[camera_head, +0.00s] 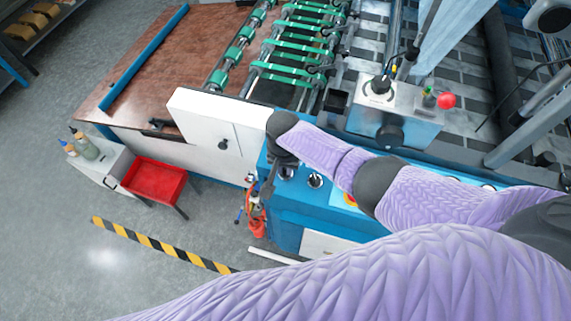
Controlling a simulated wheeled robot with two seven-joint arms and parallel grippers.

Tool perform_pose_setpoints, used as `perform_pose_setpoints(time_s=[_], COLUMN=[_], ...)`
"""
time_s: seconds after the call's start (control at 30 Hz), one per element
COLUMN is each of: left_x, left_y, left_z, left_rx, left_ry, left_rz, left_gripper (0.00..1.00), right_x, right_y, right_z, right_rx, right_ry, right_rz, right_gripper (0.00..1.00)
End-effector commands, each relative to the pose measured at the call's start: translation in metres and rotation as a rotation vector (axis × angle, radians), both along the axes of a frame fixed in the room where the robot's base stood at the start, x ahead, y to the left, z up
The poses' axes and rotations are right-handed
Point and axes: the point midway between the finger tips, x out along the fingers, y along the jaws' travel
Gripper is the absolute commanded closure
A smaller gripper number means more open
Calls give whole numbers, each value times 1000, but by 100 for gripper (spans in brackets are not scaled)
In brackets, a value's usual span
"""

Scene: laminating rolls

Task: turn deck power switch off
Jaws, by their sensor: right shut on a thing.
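My right gripper (285,161) reaches in from the right under a purple-sleeved arm. It points down at the left end of the blue control deck (325,215). It is shut on a small switch on the deck top, which the fingers and wrist mostly hide; I take it for the deck power switch. Its setting cannot be read. A separate round silver-rimmed knob (315,180) stands just to the right of the gripper, apart from it. My left gripper is not in view.
A white machine panel (200,122) stands close behind and left of the gripper. A control box with a red button (446,101) is at the upper right. A red tray (153,180) is at the left. Open floor with yellow-black tape (160,245) lies in front.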

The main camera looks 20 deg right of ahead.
Motion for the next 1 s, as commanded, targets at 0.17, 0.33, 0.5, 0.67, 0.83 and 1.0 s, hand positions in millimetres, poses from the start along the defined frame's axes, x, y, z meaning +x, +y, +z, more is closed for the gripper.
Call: perform_pose_setpoints(time_s=[0.17, 0.33, 0.5, 0.67, 0.83, 1.0], left_x=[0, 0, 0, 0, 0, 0], left_y=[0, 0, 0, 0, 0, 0], left_z=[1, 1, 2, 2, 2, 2], left_rx=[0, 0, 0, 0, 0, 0], left_ry=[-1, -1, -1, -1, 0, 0], left_rz=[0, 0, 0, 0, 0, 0], left_gripper=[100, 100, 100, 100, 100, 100], right_x=[-4, -5, -4, -4, -4, -4], right_y=[0, 1, 1, 1, 1, 1], right_z=[-4, -5, -5, -5, -5, -5], right_rx=[-29, -49, -66, -74, -81, -83], right_ry=[31, 47, 58, 64, 69, 70], right_rz=[145, 264, 353, 408, 438, 447], right_gripper=[100, 100, 100, 100, 100, 100])
